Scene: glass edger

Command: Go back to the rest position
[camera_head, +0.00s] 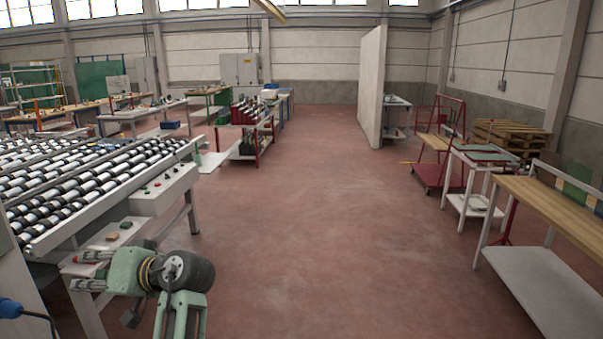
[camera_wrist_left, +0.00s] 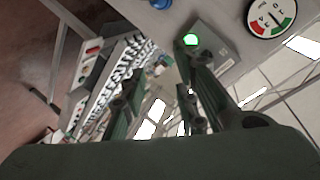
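My left gripper (camera_head: 82,271) is at the lower left of the head view, beside the front end of the roller machine (camera_head: 165,193). Its two green fingers point left and stand apart. In the left wrist view, the fingers of the left gripper (camera_wrist_left: 160,80) show with a gap between them, and I see nothing held there. Behind them are a grey box with a lit green button (camera_wrist_left: 190,40) and a round gauge (camera_wrist_left: 269,17). Whether the fingers touch the machine's front ledge is unclear. My right gripper is not in view.
The red floor (camera_head: 300,220) ahead is clear. A wooden-topped workbench (camera_head: 560,215) and a small white table (camera_head: 483,155) stand at the right. A partition wall (camera_head: 371,85) and pallets (camera_head: 510,137) are farther back. A blue plug with a cable (camera_head: 10,308) is at the lower left.

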